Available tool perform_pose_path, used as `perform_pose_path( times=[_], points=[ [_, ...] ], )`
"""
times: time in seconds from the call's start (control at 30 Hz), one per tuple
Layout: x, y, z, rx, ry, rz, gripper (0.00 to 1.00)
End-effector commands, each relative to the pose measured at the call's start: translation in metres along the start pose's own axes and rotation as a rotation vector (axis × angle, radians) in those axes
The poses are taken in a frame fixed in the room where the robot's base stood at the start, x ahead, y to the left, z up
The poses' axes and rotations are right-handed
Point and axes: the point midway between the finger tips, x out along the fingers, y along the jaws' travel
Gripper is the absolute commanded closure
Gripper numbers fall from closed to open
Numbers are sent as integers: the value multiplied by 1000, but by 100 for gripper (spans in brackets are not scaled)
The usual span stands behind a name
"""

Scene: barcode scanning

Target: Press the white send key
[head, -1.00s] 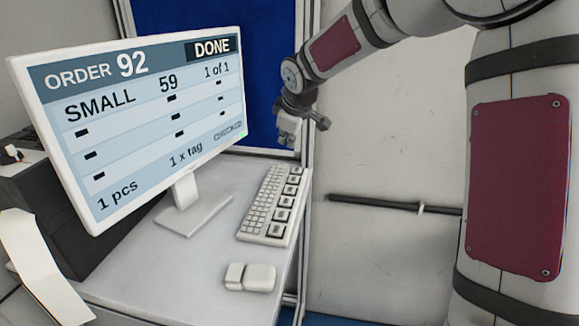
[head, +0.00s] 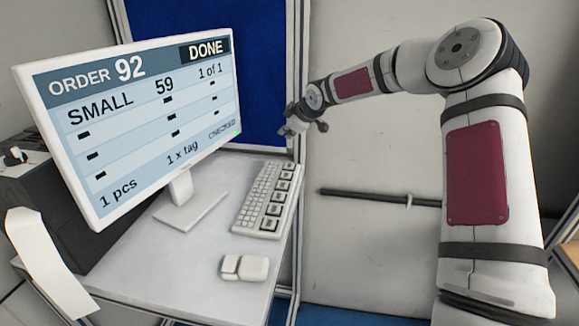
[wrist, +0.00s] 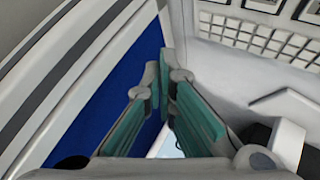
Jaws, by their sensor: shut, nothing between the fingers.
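The white keyboard (head: 257,195) lies on the desk to the right of the monitor. A column of larger dark-framed keys (head: 277,197) runs down its right side. Their labels are too small to read, so I cannot tell which is the send key. Part of the keyboard shows at the top right of the wrist view (wrist: 262,40). My gripper (head: 288,131) is above and beyond the keyboard's far end, apart from it. In the wrist view my gripper (wrist: 163,78) is shut and empty, with green-padded fingers, to the left of the keyboard.
The monitor (head: 135,125) shows order 92 as DONE; its stand (head: 182,195) is left of the keyboard. A white two-part device (head: 245,267) lies near the desk's front. A dark printer-like box (head: 45,205) with a white strip stands at left. A blue panel (head: 265,70) is behind.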

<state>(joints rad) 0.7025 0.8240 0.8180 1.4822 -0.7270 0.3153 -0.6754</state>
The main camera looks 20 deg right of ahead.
Motion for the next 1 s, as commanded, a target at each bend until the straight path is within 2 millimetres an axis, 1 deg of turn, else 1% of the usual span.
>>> perform_pose_path(
  times=[0.23,0.37,0.8,1.0],
  points=[
    [1,-1,1,0,-1,-1,100],
    [7,-6,5,1,-2,-3,100],
    [46,-34,32,-1,-2,-3,100],
    [58,-42,41,0,-2,-2,100]
  ],
)
